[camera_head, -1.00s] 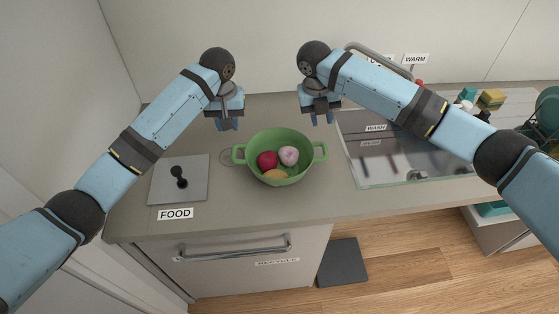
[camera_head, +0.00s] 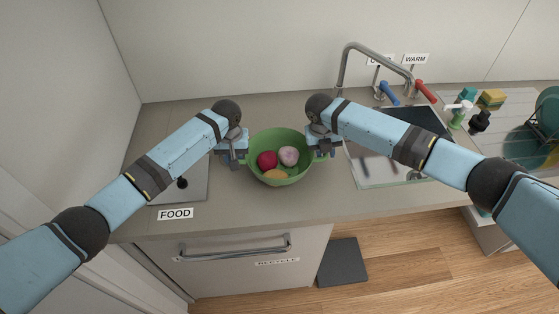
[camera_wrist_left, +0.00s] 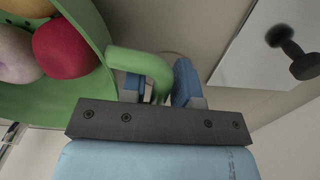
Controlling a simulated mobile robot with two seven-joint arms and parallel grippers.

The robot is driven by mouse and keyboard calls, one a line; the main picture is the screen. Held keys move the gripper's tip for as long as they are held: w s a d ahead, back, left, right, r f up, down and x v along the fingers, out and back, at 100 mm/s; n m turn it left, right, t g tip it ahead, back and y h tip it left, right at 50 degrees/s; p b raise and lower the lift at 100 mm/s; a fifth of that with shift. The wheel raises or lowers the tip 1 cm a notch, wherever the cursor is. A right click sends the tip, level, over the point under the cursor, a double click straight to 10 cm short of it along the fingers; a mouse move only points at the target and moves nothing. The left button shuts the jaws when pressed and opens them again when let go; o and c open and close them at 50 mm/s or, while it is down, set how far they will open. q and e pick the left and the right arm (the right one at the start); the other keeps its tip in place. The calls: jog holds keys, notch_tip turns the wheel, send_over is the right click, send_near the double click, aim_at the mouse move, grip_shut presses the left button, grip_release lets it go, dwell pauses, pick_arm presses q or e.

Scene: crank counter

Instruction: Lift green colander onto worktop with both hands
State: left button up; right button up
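The green colander (camera_head: 281,179) stands upright on the worktop. It holds a red round item (camera_head: 267,160), a pale pink one (camera_head: 289,156) and a yellow-orange one (camera_head: 275,176). My left gripper (camera_head: 234,160) is at the colander's left handle. In the left wrist view, the green handle (camera_wrist_left: 150,64) passes between the fingers of this gripper (camera_wrist_left: 160,90), with a gap visible beside it, so it looks open. My right gripper (camera_head: 324,156) is at the right handle, which it mostly hides. Its fingers look apart, but their contact with the handle is hidden.
A sink with a tap (camera_head: 345,70) lies to the right, partly behind my right arm. A grey plate with a black knob (camera_head: 182,183) is at the left, above the FOOD label (camera_head: 175,214). Bottles and sponges (camera_head: 491,98) stand farther right. The front worktop is clear.

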pick_arm(q)
grip_shut()
pick_arm(e)
grip_shut()
pick_arm(q)
jog(key=shift+r, duration=0.15)
pick_arm(e)
jog(key=shift+r, duration=0.15)
